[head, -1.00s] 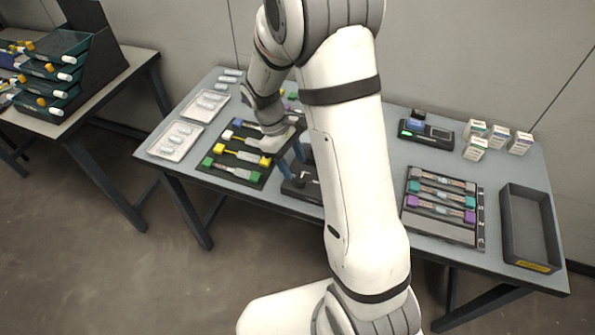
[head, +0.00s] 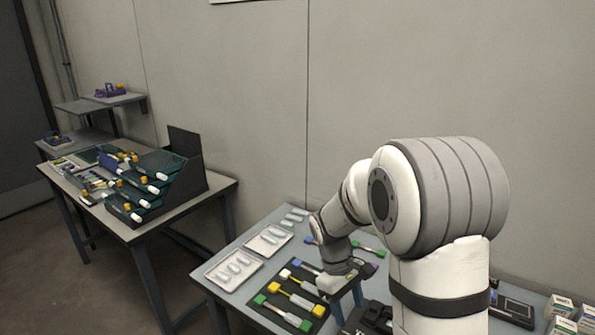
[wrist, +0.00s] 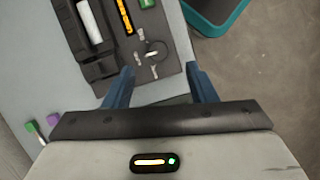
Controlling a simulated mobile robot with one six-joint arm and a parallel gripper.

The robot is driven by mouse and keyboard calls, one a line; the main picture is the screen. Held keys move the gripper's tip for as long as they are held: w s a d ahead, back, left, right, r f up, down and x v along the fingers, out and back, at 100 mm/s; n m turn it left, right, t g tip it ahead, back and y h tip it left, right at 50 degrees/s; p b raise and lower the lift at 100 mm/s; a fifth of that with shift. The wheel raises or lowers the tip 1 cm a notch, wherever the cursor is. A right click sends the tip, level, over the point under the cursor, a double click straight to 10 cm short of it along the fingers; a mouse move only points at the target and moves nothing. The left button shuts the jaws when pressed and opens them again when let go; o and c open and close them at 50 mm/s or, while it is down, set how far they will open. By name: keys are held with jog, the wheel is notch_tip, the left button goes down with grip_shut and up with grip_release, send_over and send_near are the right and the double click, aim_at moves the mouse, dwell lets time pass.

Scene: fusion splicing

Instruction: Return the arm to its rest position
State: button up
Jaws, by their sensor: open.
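My gripper (head: 347,297) is open, its two blue fingers pointing down over the front of the work table (head: 233,297). In the wrist view the fingers of my gripper (wrist: 160,73) are spread apart with nothing held between them. A dark fixture (wrist: 108,66) lies beyond the fingertips in that view, with a white cylinder (wrist: 89,22), an orange strip (wrist: 124,16) and small metal pieces on it. My arm is bent and hides much of the table's right part in the head view.
A dark tray (head: 272,303) with colour-ended holders lies beside my gripper. White trays (head: 234,268) lie at the table's left. White boxes (head: 562,306) stand at the right. A side table (head: 213,190) carries stacked green bins (head: 150,180). A teal-rimmed bin (wrist: 215,28) shows in the wrist view.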

jog(key=s+d+r+m+t+y, duration=0.1)
jog(key=s+r+m+t+y, duration=0.1)
jog(key=s+r+m+t, duration=0.3)
jog(key=s+r+m, duration=0.3)
jog(key=s+r, duration=0.4)
jog(key=s, duration=0.3)
jog(key=shift+s+d+t+y, duration=0.3)
jog(key=shift+s+d+y, duration=0.1)
